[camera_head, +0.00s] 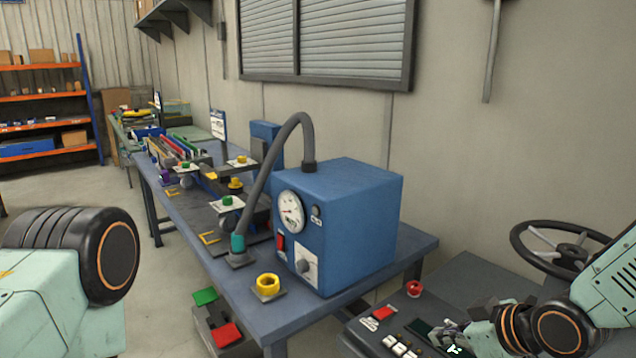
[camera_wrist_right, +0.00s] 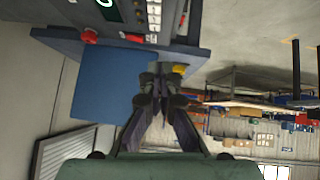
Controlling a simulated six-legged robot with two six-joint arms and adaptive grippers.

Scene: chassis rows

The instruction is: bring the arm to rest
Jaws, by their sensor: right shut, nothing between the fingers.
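My right gripper (camera_head: 456,349) is at the bottom right of the head view, low over the dark control console (camera_head: 470,280), partly cut off by the lower edge. In the right wrist view, the fingers of my right gripper (camera_wrist_right: 160,80) come together in the middle of the picture. They are shut with nothing between them. I cannot tell whether they touch the console. A pale green link of my left arm with a black joint shows at the left of the head view. My left gripper is out of view.
A blue box (camera_head: 352,225) with a gauge and hose stands on the workbench (camera_head: 285,318). A black steering wheel (camera_head: 562,250) is close to my right arm. A red button (camera_head: 414,288) sits on the console. Open floor lies at the left, before orange shelves (camera_head: 40,96).

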